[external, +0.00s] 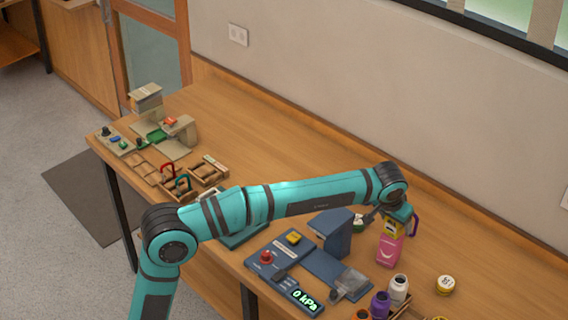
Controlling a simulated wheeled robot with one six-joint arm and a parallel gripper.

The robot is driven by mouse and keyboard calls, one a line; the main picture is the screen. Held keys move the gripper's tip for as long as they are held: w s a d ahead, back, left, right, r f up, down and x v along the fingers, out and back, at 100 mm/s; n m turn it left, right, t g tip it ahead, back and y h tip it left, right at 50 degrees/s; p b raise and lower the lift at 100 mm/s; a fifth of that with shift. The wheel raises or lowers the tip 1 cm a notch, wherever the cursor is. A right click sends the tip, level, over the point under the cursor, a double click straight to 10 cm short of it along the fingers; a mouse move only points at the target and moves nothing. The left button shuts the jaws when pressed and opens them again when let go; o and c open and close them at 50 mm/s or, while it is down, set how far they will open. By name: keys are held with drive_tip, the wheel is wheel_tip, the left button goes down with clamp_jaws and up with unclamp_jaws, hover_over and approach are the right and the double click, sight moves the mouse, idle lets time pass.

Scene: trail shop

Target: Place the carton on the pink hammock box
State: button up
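The pink hammock box (389,251) stands upright on the wooden counter at the right, with a white mark on its front. A small yellow carton with a dark patch (391,229) is directly above the pink box, at its top. I cannot tell whether it rests on the box or hangs just over it. My gripper (397,222) points down from the end of the teal arm, right at the carton. The fingers are small and partly hidden, so I cannot tell whether they grip the carton.
A blue machine (335,233) with a pressure display stands left of the box. A white bottle (398,289), a purple bottle (380,305) and a yellow-labelled round tin (445,285) stand in front. A purple loop (414,223) is close beside my gripper.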

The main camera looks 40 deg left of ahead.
drive_tip(key=v, duration=1.2)
drive_tip(key=shift+r, duration=0.2)
